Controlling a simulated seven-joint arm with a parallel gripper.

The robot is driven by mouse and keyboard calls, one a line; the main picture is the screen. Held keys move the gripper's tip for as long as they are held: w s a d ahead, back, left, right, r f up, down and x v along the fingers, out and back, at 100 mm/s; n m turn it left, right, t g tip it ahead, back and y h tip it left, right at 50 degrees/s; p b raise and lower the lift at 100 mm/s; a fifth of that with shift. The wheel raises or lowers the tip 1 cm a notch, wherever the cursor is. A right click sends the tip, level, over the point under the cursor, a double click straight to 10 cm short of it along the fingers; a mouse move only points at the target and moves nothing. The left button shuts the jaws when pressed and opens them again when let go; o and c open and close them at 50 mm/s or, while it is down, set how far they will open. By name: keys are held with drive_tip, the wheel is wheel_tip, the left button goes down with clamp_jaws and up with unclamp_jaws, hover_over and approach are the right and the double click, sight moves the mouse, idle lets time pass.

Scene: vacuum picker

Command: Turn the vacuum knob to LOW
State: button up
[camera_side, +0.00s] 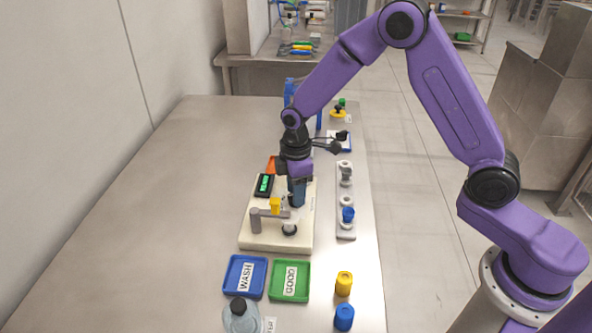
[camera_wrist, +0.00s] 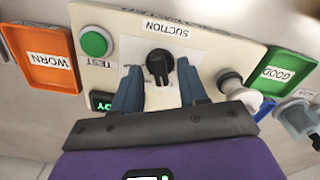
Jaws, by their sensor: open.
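The black vacuum knob (camera_wrist: 158,66) sits on the cream panel (camera_wrist: 205,52) below an upside-down SUCTION label (camera_wrist: 167,28) in the wrist view. My gripper (camera_wrist: 160,72) is open, with one blue-grey finger on each side of the knob. I cannot tell whether the fingers touch it. The LOW mark cannot be read, and the scale around the knob is mostly hidden. In the side view my gripper (camera_side: 297,190) points down over the cream unit (camera_side: 262,240), and the knob is hidden behind it.
A green TEST button (camera_wrist: 95,42) and a lit display (camera_side: 264,185) are close to my gripper. A grey arm with a yellow part (camera_side: 275,205) stands on the unit. Blue WASH (camera_side: 232,284) and green GOOD (camera_side: 303,282) trays lie in front. The table's left side is clear.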

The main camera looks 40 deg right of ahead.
wheel_tip(320, 180, up, 17)
idle(0.4)
drive_tip(key=s+d+f, duration=0.1)
drive_tip(key=s+d, duration=0.1)
drive_tip(key=s, duration=0.8)
drive_tip(key=s+d+f, duration=0.1)
drive_tip(key=s+d, duration=0.2)
drive_tip(key=s, duration=0.8)
drive_tip(key=s+d+f+m, duration=0.1)
drive_tip(key=s+d, duration=0.1)
drive_tip(key=s, duration=0.8)
drive_tip(key=shift+s+d+f, duration=0.3)
